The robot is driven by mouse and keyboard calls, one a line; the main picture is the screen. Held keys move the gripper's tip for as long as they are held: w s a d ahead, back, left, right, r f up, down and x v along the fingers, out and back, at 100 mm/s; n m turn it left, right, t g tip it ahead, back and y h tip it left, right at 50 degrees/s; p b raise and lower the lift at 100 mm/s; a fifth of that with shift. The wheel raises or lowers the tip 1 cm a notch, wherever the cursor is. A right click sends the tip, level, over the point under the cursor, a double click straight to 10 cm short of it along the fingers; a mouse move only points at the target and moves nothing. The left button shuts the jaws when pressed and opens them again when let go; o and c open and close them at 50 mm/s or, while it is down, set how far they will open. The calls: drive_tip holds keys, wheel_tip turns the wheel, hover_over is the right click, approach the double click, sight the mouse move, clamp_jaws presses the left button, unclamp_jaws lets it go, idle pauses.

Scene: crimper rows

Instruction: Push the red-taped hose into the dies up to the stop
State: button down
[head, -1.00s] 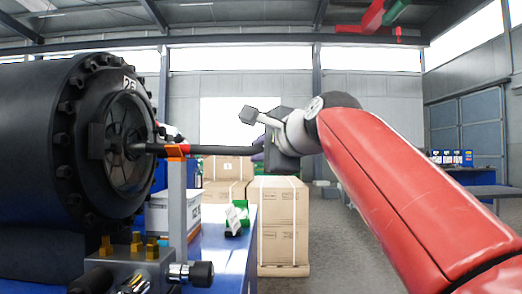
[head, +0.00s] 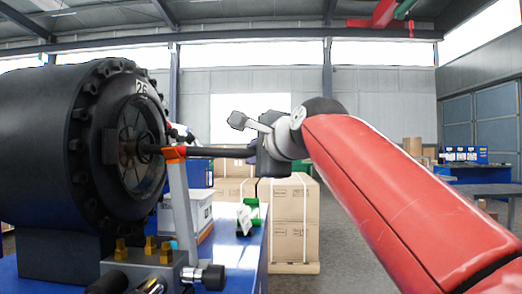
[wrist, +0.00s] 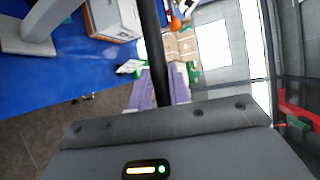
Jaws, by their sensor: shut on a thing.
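The black hose (head: 215,152) runs level from my gripper leftward to the crimper. My gripper (head: 258,153) is shut around the hose; in the wrist view the hose (wrist: 151,50) passes between its purple finger pads (wrist: 163,88). The black crimper (head: 60,150) stands at left with its round die opening (head: 138,160) facing the hose. The hose's left end reaches the dies' middle; its tip is hidden or too dark to tell. An orange-red band (head: 174,153) shows where the hose crosses a grey post; I cannot tell tape from post rest there.
A blue table (head: 240,252) lies below, with a white box (head: 200,212) and a small green-white item (head: 247,217). Cartons (head: 293,225) stand behind.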

sight(230, 152)
drive_tip(key=shift+w+a+f+p, duration=0.1)
drive_tip(key=shift+a+p, duration=1.1)
drive_tip(key=shift+a, duration=1.2)
drive_tip(key=shift+r, duration=0.2)
drive_tip(key=shift+r+p, duration=0.35)
drive_tip(key=shift+r, duration=0.35)
unclamp_jaws()
drive_tip(key=shift+b+v, duration=0.65)
drive_tip(key=shift+v, duration=2.85)
